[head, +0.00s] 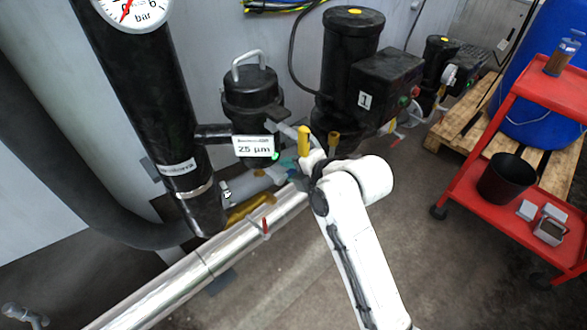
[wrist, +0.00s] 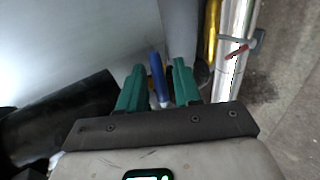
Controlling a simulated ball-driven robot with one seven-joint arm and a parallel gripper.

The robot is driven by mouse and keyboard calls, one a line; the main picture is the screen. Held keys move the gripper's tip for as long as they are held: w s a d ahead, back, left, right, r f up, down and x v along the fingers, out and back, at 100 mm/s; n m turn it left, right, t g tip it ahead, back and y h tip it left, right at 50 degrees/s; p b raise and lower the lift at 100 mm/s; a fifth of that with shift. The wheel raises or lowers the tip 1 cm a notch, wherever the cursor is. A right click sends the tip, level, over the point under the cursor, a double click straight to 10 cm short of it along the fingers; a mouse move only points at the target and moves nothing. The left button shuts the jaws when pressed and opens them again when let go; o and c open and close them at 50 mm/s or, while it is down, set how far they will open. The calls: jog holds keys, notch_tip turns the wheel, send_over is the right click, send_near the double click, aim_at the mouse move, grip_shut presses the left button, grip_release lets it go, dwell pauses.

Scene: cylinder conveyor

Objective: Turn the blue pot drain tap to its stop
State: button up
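The blue tap handle (wrist: 157,74) shows in the wrist view as a narrow upright lever, with a pale piece at its lower end. My gripper (wrist: 158,66) has two green fingers, one on each side of the blue handle. Gaps show on both sides of it, so the fingers are open and do not appear to grip it. In the head view my gripper (head: 284,162) is below and right of the black pot (head: 250,95) labelled 25 µm. The blue handle cannot be made out clearly there.
A silver pipe (head: 205,250) with a small red lever (head: 265,228) runs below the pot. A yellow pipe (head: 250,208) lies close by. A black pump (head: 350,45) stands behind. A red cart (head: 480,190) is at the right, with open floor before it.

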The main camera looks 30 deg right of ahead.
jog(key=p+v, duration=0.2)
jog(key=v, duration=0.8)
jog(key=shift+s+r, duration=0.2)
jog(key=shift+s, duration=0.15)
jog(key=shift+d, duration=0.1)
